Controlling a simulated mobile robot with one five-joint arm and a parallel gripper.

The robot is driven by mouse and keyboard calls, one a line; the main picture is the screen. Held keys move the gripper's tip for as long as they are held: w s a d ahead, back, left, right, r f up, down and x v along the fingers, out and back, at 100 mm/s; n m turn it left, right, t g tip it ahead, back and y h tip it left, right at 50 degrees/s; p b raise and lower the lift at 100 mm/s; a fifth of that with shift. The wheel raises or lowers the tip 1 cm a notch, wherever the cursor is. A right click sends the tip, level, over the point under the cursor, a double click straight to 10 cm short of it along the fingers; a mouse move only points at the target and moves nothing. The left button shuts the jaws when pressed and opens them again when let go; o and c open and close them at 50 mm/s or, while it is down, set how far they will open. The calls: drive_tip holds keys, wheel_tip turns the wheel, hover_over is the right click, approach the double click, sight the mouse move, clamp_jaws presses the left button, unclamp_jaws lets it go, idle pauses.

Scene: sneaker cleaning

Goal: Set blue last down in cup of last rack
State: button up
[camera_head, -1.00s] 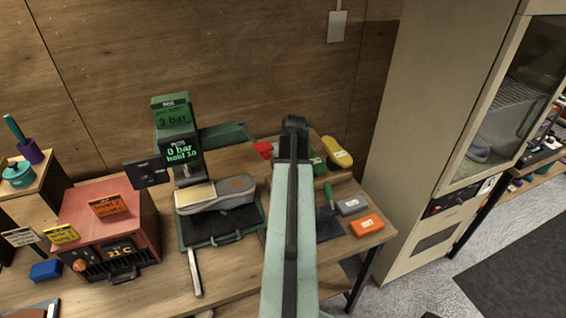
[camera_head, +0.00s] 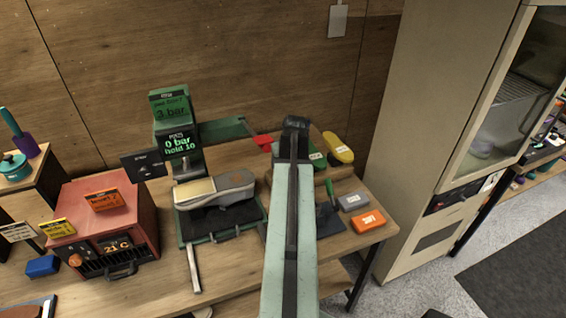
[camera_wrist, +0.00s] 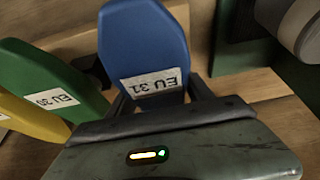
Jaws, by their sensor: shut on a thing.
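The blue last (camera_wrist: 145,45), labelled EU 31, is in my gripper (camera_wrist: 160,98), with one finger on either side of it in the wrist view. In the head view my arm hides the blue last and the fingers. A green last (camera_wrist: 48,85) and a yellow last (camera_wrist: 30,118) stand to its left in the wrist view. The head view shows the green last (camera_head: 316,155) and the yellow last (camera_head: 339,148) at the wooden last rack (camera_head: 340,172), right of my arm. The cup under the blue last is hidden, so I cannot tell whether the last touches it.
The press (camera_head: 178,140) with a grey sneaker (camera_head: 236,185) stands farther left, beside a red heater box (camera_head: 104,230). A grey block (camera_head: 353,201) and an orange block (camera_head: 368,220) lie at the bench's right end.

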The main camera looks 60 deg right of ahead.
drive_tip(key=shift+f+b, duration=0.4)
drive_tip(key=shift+f, duration=0.1)
drive_tip(key=o, duration=1.4)
drive_tip(key=shift+r, duration=0.1)
drive_tip(key=shift+c, duration=0.2)
drive_tip(key=p+v, duration=0.7)
drive_tip(key=v, duration=0.1)
drive_tip(key=shift+p, duration=0.35)
